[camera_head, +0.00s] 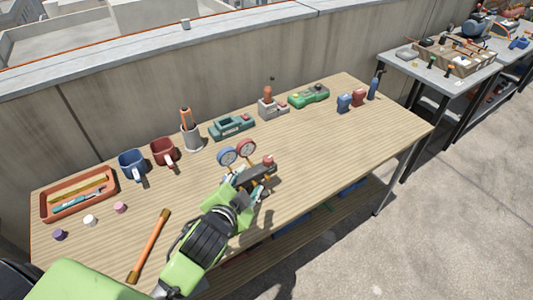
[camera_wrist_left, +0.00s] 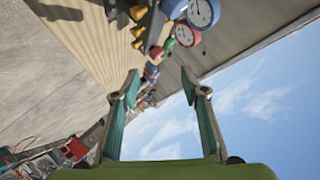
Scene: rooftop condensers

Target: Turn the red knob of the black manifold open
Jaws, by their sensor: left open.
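The black manifold (camera_head: 262,174) is on the wooden table, with a blue-rimmed gauge (camera_head: 228,156) and a red-rimmed gauge (camera_head: 246,148) beside it. The red knob (camera_head: 268,160) shows at its far right end. My left gripper (camera_head: 245,183) is at the near side of the manifold and partly covers it. In the left wrist view the gripper (camera_wrist_left: 160,76) is open, with nothing between its teal fingers. There the blue gauge (camera_wrist_left: 203,12) and red gauge (camera_wrist_left: 187,33) are at the top, beyond the fingertips. My right gripper is not in view.
A grey cup (camera_head: 191,137), a green-grey device (camera_head: 232,127), a red mug (camera_head: 164,152) and a blue mug (camera_head: 132,164) stand behind. An orange tray (camera_head: 62,207) is at left; an orange-handled tool (camera_head: 150,246) lies in front.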

